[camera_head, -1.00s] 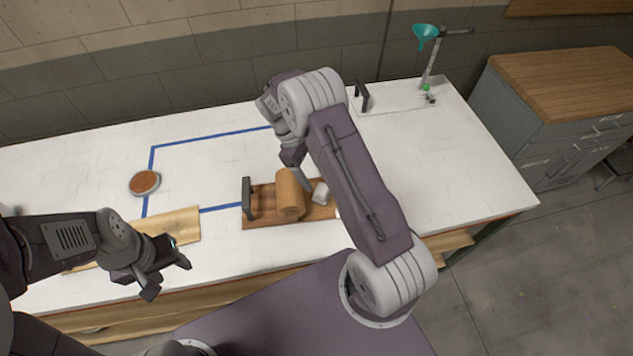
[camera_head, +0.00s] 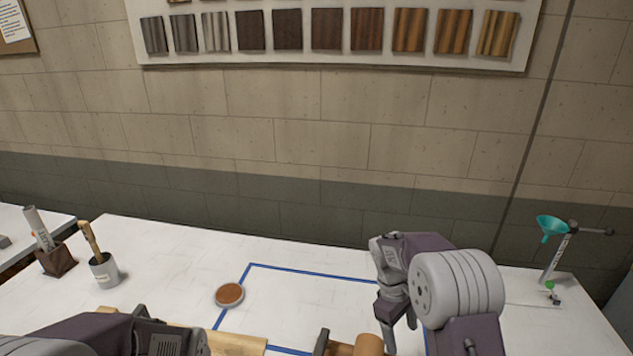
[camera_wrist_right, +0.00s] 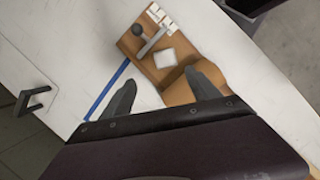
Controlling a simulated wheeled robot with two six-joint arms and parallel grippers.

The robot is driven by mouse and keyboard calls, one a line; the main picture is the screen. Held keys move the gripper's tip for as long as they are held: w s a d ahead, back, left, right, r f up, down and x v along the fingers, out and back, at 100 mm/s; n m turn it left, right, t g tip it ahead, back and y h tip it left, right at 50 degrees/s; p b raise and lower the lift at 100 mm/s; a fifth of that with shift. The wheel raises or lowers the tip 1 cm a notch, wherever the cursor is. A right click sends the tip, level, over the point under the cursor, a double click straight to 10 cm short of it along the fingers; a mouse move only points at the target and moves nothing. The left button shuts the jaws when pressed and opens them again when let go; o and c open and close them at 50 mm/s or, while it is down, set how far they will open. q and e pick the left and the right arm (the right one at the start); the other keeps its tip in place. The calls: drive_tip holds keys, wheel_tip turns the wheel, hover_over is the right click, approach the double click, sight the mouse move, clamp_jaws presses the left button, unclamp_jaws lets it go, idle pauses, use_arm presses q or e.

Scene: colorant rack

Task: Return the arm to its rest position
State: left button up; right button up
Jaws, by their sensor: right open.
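My right arm enters the head view at the lower right. Its gripper (camera_head: 395,315) hangs above the worktable, close to a tan wooden roll (camera_head: 369,345) at the bottom edge. In the right wrist view the two dark fingers (camera_wrist_right: 163,90) are spread apart with nothing held between them. The tan roll (camera_wrist_right: 180,92) lies beyond them, partly covered by the right-hand finger. My left arm shows only as a link at the lower left of the head view; its gripper is out of frame.
The white worktable (camera_head: 305,305) carries a blue tape outline (camera_head: 310,270), a round brown-filled dish (camera_head: 229,295) and a wooden board (camera_head: 235,343). A grey cup (camera_head: 104,271) stands at the left. A teal funnel on a stand (camera_head: 552,227) is at the right. A wooden tool board (camera_wrist_right: 140,45) shows in the wrist view.

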drive_tip(key=s+a+m+t+y, duration=0.1)
drive_tip(key=s+m, duration=0.1)
drive_tip(key=s, duration=0.3)
drive_tip(key=s+a+f+m+t+y+b, duration=0.1)
drive_tip(key=s+a+m, duration=0.1)
drive_tip(key=s, duration=0.3)
drive_tip(key=s+a+f+m+t, duration=0.1)
drive_tip(key=s+a+m, duration=0.1)
drive_tip(key=s+m, duration=0.2)
drive_tip(key=shift+s+y, duration=0.4)
drive_tip(key=shift+s, duration=0.3)
drive_tip(key=shift+s+r, duration=0.1)
drive_tip(key=shift+s, duration=0.05)
